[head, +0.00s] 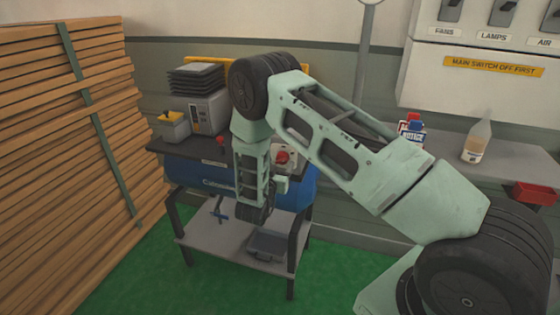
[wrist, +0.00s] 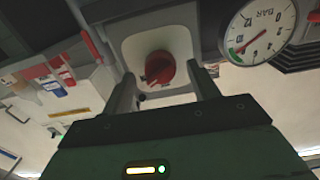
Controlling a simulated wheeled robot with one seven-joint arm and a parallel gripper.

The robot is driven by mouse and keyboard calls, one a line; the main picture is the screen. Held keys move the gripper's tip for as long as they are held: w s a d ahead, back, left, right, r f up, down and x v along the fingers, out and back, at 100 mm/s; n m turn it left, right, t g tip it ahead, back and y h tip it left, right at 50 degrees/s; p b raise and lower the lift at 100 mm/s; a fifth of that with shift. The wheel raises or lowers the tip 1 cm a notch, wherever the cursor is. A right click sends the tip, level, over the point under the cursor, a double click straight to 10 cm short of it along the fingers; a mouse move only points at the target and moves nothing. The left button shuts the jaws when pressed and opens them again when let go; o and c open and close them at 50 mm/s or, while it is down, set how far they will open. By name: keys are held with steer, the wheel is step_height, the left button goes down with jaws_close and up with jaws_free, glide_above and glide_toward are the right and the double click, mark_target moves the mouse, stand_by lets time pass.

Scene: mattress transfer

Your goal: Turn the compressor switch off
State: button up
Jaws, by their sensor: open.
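The compressor is a blue tank (head: 298,192) on a dark-legged stand, partly hidden behind my arm. Its switch is a red rotary knob (head: 282,157) on a pale plate at the front. In the wrist view the red knob (wrist: 160,68) sits close ahead, between my two fingers. My gripper (wrist: 164,80) is open, one finger on each side of the knob. I cannot tell whether either finger touches it. In the head view the fingers are small and hard to make out beside the arm's end.
A round BAR gauge (wrist: 262,32) is right of the knob in the wrist view. Stacked timber (head: 75,150) stands at the left. A bench at the right holds a bottle (head: 477,138) and a red tray (head: 535,192). A wall switch panel (head: 480,75) hangs above.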

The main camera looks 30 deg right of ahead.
steer(key=shift+w+d, duration=0.4)
steer(key=shift+d, duration=0.2)
steer(key=c, duration=1)
steer(key=shift+o, duration=0.2)
steer(key=shift+n, duration=0.4)
steer(key=n+b, duration=0.1)
steer(key=n, duration=0.4)
steer(key=shift+n, duration=0.3)
steer(key=n, duration=0.5)
steer(key=shift+n, duration=0.4)
